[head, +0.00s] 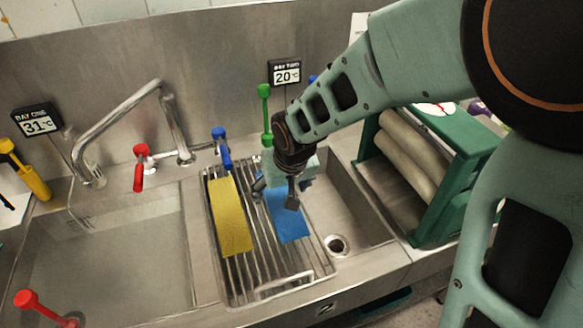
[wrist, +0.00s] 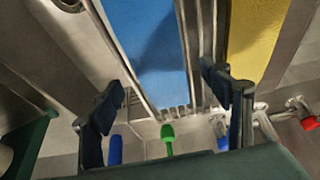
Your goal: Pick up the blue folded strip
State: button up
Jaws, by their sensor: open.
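The blue folded strip (head: 288,222) lies on the metal bar rack over the sink, to the right of a yellow strip (head: 231,222). My gripper (head: 276,194) is over the far end of the blue strip and covers part of it in the head view. In the wrist view, the blue strip (wrist: 150,40) runs up out of the frame between and beyond my open fingers (wrist: 161,84). Nothing is held between the fingers. The gap between fingers and strip is hard to judge.
Blue (head: 221,145) and green (head: 265,105) handles stand behind the rack. A green roller frame (head: 430,215) stands on the right, a faucet (head: 120,110) on the left.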

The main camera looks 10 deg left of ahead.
aim_at(279, 197)
jog(key=b+x, duration=0.1)
jog(key=x, duration=0.2)
jog(key=shift+f, duration=0.1)
jog(key=c, duration=1.3)
